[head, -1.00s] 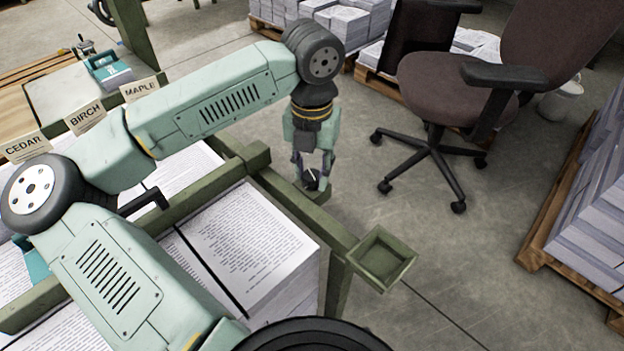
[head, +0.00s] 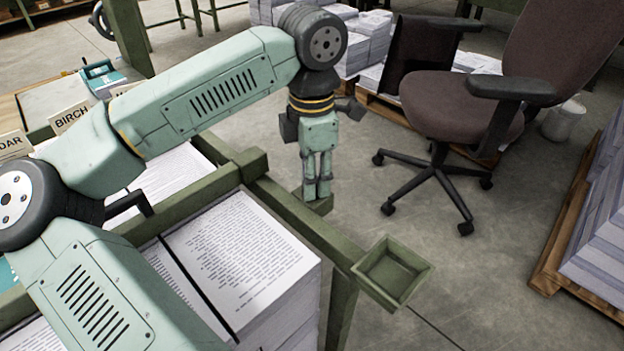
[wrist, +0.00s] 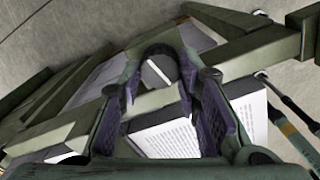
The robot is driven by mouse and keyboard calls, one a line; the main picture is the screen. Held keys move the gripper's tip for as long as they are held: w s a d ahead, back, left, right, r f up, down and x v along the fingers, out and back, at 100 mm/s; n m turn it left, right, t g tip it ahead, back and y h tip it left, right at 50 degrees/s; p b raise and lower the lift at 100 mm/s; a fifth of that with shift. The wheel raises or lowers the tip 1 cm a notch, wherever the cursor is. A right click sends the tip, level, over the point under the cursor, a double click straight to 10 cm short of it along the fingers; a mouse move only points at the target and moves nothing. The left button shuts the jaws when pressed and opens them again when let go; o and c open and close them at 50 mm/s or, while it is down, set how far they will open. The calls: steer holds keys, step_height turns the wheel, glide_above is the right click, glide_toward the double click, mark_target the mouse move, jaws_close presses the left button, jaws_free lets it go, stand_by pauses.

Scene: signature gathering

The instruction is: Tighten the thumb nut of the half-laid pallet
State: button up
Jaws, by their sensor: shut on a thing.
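My gripper (head: 317,190) points down at the outer side of the green bench rail (head: 300,222), over a small green bracket (head: 322,206). In the wrist view its two fingers (wrist: 163,90) are closed around a dark round knob (wrist: 160,55) with a white line across its top, which looks like the thumb nut. In the head view the fingers hide the knob. I cannot tell from these views how tight it is, or which pallet is the half-laid one.
Stacks of printed sheets (head: 240,255) fill the bench bays beneath my arm. An empty green box (head: 392,272) sticks out at the rail's corner. An office chair (head: 455,105) stands right of my gripper. A loaded pallet (head: 550,245) is at far right. Floor between is clear.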

steer(key=shift+m+b, duration=0.3)
steer(key=shift+m, duration=1)
steer(key=o, duration=1.1)
steer(key=shift+o, duration=0.2)
step_height(320, 180, up, 12)
